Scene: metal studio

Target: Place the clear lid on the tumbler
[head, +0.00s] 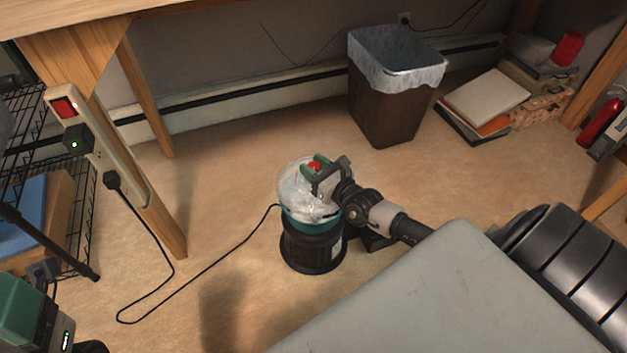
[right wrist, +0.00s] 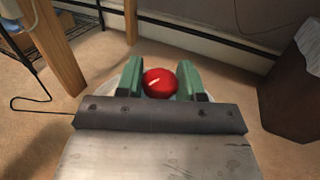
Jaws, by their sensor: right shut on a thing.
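The tumbler (head: 312,249) is a dark drum-like machine with a teal rim, standing on the floor in the head view, with a cord running off to the left. The clear lid (head: 295,187) is a see-through dome with a red knob, at the tumbler's top. I cannot tell whether it is fully seated or slightly above the rim. My right gripper (head: 317,168) is shut on the lid's red knob (right wrist: 160,83), which sits between the green fingers in the right wrist view. The fingers and wrist hide part of the lid.
A wooden bench leg (head: 150,205) with a power strip (head: 92,140) stands left of the tumbler. A lined waste bin (head: 388,105) stands behind it. Books (head: 487,98) and boxes lie at the back right. The cord (head: 215,262) loops over the floor, which is otherwise clear around the tumbler.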

